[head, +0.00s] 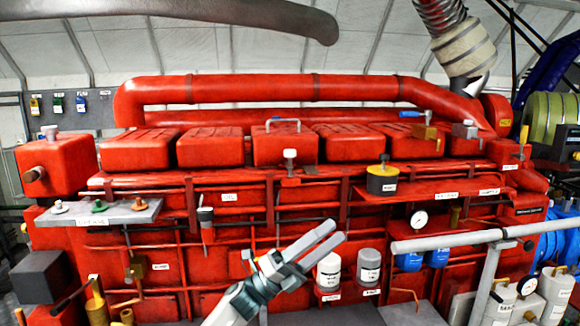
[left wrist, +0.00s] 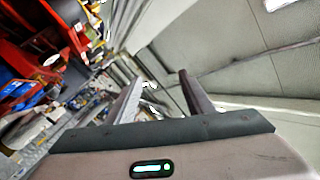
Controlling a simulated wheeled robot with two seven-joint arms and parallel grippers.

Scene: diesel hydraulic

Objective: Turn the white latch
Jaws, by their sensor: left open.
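A small white latch-like piece (head: 290,154) on a short stem sits on the red engine's (head: 230,180) upper front ledge, near the middle of the head view. I take it for the white latch; its exact position is too small to tell. My left gripper (head: 337,231) is below it and to the right, in front of the engine's lower front. Its two fingers are apart, with nothing between them, and point up and right. The same open fingers (left wrist: 162,80) show in the left wrist view, where I cannot make out the latch. My right gripper is not in view.
Two white-and-grey canisters (head: 329,272) (head: 369,267) stand close to the right of my left gripper. A grey rail (head: 445,242) crosses the lower right. A yellow-and-black cylinder (head: 382,180) sits on the ledge to the right. A grey shelf (head: 130,212) with small knobs is at left.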

